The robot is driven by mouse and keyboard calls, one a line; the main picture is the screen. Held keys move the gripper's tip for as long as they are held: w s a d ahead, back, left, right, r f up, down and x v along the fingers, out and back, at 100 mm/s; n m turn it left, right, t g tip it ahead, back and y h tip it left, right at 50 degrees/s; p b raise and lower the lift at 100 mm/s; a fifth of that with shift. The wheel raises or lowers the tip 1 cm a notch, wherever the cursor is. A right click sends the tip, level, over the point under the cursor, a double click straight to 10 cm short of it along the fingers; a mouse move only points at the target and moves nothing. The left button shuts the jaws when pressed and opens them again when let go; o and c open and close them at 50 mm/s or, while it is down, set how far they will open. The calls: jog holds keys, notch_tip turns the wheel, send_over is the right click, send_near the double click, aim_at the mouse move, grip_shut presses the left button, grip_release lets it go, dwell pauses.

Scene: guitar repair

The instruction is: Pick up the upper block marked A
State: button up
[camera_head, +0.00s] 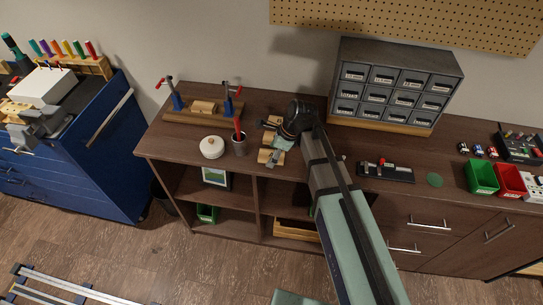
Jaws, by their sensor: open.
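No letter A is legible, so I cannot tell which piece is the upper block marked A. My wrist and arm hide part of this spot. I cannot tell whether the fingers touch anything.
A wooden clamp fixture (203,113) with red-handled clamps stands left. A white round jar (212,147) and a grey cup (239,146) with a red tool stand near the gripper. A grey drawer cabinet (395,83) stands behind right. Green (481,176) and red (509,181) bins sit far right.

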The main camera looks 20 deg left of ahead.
jog(key=shift+f, duration=0.25)
dwell(0.7)
jog(key=c, duration=1.3)
